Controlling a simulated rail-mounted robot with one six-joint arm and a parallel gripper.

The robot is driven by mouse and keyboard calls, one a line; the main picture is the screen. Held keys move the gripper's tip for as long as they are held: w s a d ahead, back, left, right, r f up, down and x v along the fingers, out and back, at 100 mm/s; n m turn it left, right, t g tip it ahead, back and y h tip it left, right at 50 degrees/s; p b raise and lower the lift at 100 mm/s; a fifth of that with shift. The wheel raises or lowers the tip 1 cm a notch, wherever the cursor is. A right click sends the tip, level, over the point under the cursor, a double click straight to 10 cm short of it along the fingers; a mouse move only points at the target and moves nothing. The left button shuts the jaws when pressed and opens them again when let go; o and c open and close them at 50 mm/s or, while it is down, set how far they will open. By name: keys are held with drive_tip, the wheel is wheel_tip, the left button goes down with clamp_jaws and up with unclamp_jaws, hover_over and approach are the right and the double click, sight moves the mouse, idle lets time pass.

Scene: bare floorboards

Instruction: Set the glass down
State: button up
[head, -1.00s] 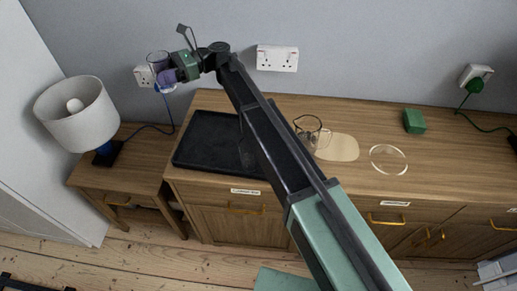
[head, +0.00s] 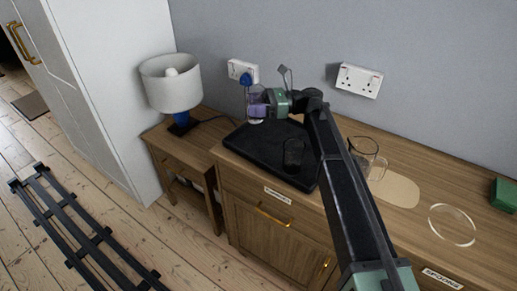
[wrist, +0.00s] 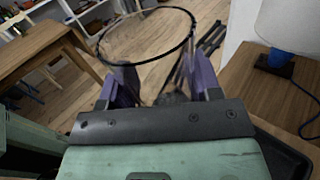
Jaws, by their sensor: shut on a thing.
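A clear glass (head: 255,116) is between the purple fingers of my gripper (head: 258,101). It appears upright, around the back left of the black tray (head: 244,143) in the head view. I cannot tell its exact height above the surface. In the wrist view the glass's round rim (wrist: 145,63) shows beyond my gripper (wrist: 162,85), with a finger on each side. My gripper is shut on the glass. A second, dark-looking glass (head: 293,153) stands on the tray, partly beside my arm.
A lamp (head: 168,82) stands on a lower side table left of the counter. Right of my arm are a clear jug (head: 366,160), a tan board (head: 398,190), a clear round dish (head: 452,225) and a green block (head: 504,194). Wall sockets (head: 359,80) are behind.

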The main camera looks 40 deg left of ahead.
wheel_tip(320, 180, down, 10)
drive_tip(key=b, duration=0.7)
drive_tip(key=shift+f+b, duration=0.15)
drive_tip(key=shift+b, duration=0.2)
drive_tip(key=shift+d+r+p, duration=0.1)
drive_tip(key=shift+r+p, duration=0.2)
drive_tip(key=shift+r, duration=0.05)
drive_tip(key=shift+f, duration=0.2)
drive_tip(key=o, duration=1.1)
drive_tip(key=shift+r, duration=0.2)
drive_tip(key=shift+v, duration=2)
